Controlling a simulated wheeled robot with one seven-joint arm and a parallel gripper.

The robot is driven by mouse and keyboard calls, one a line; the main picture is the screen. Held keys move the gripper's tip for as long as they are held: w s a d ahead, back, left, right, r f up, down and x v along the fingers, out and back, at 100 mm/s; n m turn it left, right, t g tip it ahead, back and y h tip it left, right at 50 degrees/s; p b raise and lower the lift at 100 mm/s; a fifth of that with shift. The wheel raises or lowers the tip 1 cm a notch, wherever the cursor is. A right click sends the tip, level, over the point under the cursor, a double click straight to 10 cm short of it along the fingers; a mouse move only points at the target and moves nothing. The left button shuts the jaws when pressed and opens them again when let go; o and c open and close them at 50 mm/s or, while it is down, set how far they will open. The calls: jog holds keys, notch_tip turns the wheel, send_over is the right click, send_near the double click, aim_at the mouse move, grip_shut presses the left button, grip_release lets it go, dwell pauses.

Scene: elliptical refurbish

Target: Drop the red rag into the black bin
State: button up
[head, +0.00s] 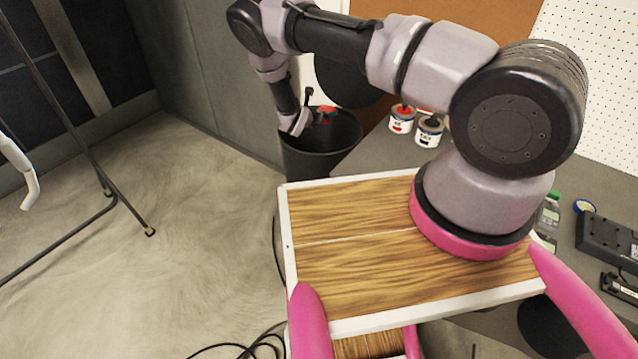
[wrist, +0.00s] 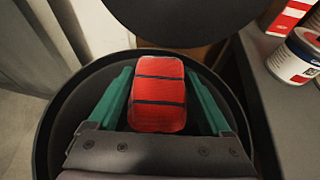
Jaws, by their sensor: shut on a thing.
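The red rag (wrist: 158,95) is a red bundle with dark stripes, held between the two green fingers of my gripper (wrist: 158,92) in the wrist view. In the head view the rag (head: 327,110) is a small red patch at the gripper, partly hidden by it. The black bin (head: 303,162) stands on the floor past the wooden board. My gripper and the rag are over the bin's opening. In the wrist view the bin's rim (wrist: 42,140) surrounds the gripper and the rag. The bin's bottom is hidden.
A grey table (head: 390,150) right of the bin holds paint cans (head: 429,131), a bottle (head: 549,212) and a black power strip (head: 608,240). A round dark disc (wrist: 175,18) is just beyond the bin. The floor to the left is open, with a metal stand (head: 110,195).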

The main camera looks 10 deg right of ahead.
jog(key=shift+f, duration=2.5)
jog(key=o, duration=1.1)
jog(key=shift+o, duration=0.2)
jog(key=v, duration=1)
jog(key=shift+s+a+r, duration=0.15)
jog(key=shift+s+r, duration=0.05)
jog(key=shift+s, duration=0.15)
